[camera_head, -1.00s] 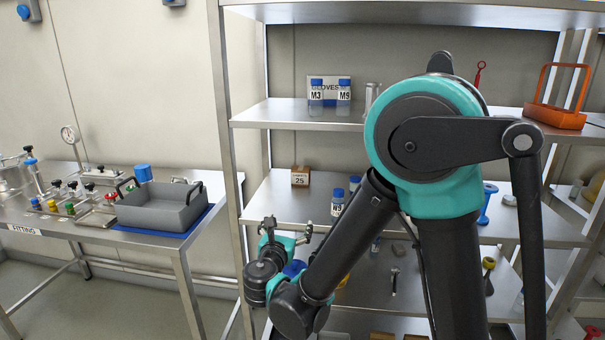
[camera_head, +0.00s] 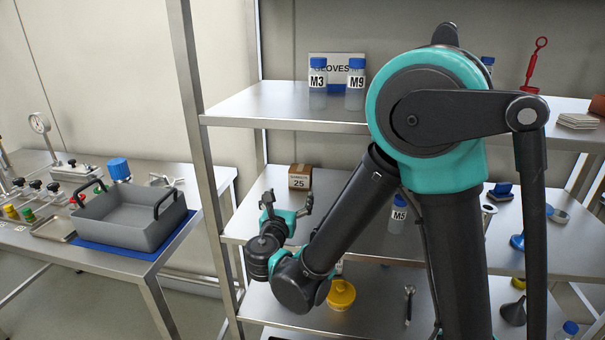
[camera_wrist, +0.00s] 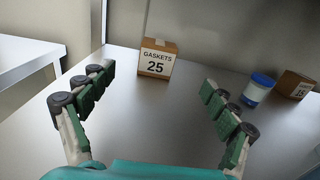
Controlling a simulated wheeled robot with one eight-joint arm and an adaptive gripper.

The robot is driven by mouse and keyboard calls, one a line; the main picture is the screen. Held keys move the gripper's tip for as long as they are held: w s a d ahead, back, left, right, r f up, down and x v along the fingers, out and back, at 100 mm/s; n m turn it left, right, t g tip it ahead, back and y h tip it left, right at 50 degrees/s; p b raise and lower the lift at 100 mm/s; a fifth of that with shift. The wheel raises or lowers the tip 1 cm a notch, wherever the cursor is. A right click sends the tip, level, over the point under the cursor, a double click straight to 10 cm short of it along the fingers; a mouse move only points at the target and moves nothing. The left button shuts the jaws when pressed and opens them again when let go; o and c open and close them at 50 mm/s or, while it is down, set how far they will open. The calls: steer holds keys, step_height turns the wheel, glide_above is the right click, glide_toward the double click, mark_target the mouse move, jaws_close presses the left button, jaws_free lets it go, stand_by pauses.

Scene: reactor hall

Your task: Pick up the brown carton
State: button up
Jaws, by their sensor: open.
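A brown carton (camera_head: 300,177) with a white label reading 25 stands upright on the middle shelf (camera_head: 345,185), near its left end. In the wrist view the same carton (camera_wrist: 157,60) reads GASKETS 25 and stands ahead, between the lines of the two fingers. My gripper (camera_head: 288,201) is open and empty at the shelf's front left, in front of the carton and apart from it. In the wrist view its green-padded fingers are spread wide with bare shelf between them. A second brown carton (camera_wrist: 294,85) stands farther right in the wrist view, its label partly readable.
A blue-capped bottle (camera_wrist: 258,91) stands between the cartons. The left shelf post (camera_head: 194,150) and the upper shelf (camera_head: 270,108) edge bound the space. A grey tray (camera_head: 133,218) sits on the table at left. The shelf around the first carton is clear.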

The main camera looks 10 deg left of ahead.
mark_target(299, 172)
steer(key=w, duration=1)
steer(key=shift+w+a, duration=0.3)
steer(key=shift+w, duration=0.05)
steer(key=shift+w+a+r, duration=0.1)
steer(key=shift+w+a, duration=0.05)
steer(key=shift+w, duration=1.4)
steer(key=shift+w+a+r, duration=0.1)
steer(key=shift+w, duration=1.45)
steer(key=shift+c, duration=0.5)
steer(key=c, duration=1.2)
